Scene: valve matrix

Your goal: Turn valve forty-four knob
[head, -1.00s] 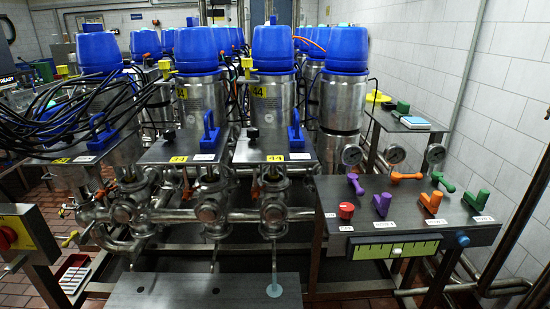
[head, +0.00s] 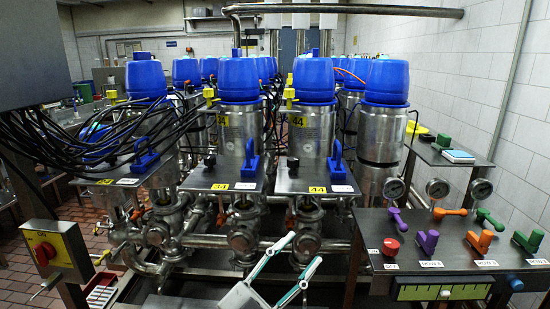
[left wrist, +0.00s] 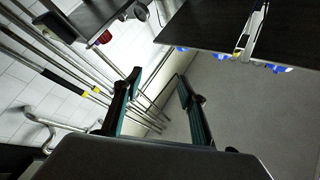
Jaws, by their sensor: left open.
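The valve forty-four panel is a dark plate with a yellow 44 label (head: 317,189) on its front edge, right of the middle in the head view. On it stand an upright blue handle (head: 337,162) and a small black knob (head: 293,162). A steel cylinder with a blue cap (head: 313,80) and a second yellow 44 label (head: 299,121) rises behind. My left gripper (head: 306,248) is open and empty, in front of and below this plate, apart from it. Its two dark green fingers show spread in the left wrist view (left wrist: 159,78). My right gripper is not in view.
A similar plate labelled 34 (head: 219,186) stands to the left. A control desk with a red knob (head: 391,246) and coloured levers (head: 480,241) is at the right. Steel pipes (head: 242,236) run below the plates. A yellow box with a red switch (head: 45,253) stands far left.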

